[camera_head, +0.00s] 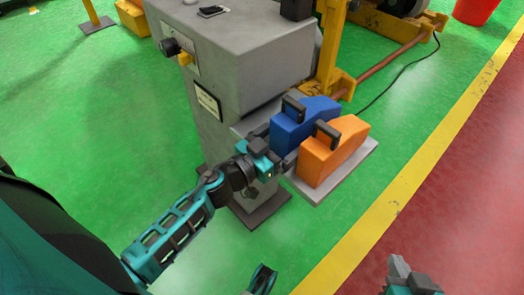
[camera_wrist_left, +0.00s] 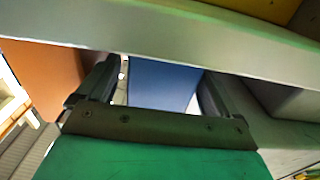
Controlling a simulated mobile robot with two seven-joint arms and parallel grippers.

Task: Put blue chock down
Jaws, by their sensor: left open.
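The blue chock (camera_head: 300,127), a wedge block with a dark handle, rests on a light grey shelf (camera_head: 312,193) on the side of a grey machine. My left gripper (camera_head: 274,146) is at its near left end. In the left wrist view the open jaws (camera_wrist_left: 160,82) stand on either side of the blue chock (camera_wrist_left: 163,88). I cannot tell whether the fingers touch it. My right gripper (camera_head: 400,271) is at the bottom right, away from the chocks, and its jaw opening is unclear.
An orange chock (camera_head: 338,155) sits beside the blue one on the same shelf, close to my left gripper. The grey machine (camera_head: 240,75) rises behind the shelf. A yellow frame (camera_head: 335,60) and a black cable (camera_head: 405,70) are beyond. Green floor is clear at left.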

